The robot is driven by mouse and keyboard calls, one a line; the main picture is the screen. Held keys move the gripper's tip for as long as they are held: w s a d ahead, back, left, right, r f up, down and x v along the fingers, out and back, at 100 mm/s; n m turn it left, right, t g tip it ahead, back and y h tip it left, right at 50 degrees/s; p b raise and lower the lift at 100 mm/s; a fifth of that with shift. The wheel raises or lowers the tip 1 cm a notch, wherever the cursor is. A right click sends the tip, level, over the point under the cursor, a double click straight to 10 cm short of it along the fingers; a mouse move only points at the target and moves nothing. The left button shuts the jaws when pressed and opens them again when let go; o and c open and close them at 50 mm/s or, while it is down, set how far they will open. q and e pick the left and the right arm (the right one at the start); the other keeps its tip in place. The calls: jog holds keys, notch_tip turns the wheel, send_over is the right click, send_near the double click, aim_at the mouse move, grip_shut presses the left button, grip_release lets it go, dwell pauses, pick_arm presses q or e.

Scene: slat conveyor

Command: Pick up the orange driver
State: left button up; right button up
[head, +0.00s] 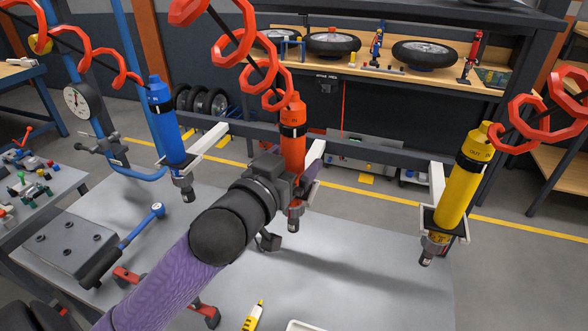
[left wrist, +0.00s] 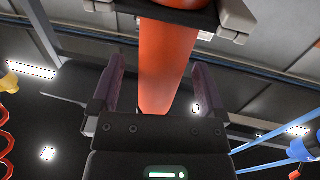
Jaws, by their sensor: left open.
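The orange driver (head: 292,143) hangs upright from a red coiled hose, in the middle of the rail. My left gripper (head: 300,183) is at the driver's body, its arm coming in from the lower left and hiding part of it. In the left wrist view the driver's orange body (left wrist: 165,70) stands between the two purple-grey fingers of my left gripper (left wrist: 157,88). The jaws are open, with a gap visible beside the driver. My right gripper is not in view.
A blue driver (head: 166,122) hangs to the left and a yellow driver (head: 462,180) to the right, in holders on the dark rail (head: 370,152). The grey tabletop (head: 350,270) below has a torque wrench (head: 130,240) at left and a yellow tool (head: 252,316) in front.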

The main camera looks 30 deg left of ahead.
pick_arm(q)
jog(key=shift+w, duration=1.2)
grip_shut()
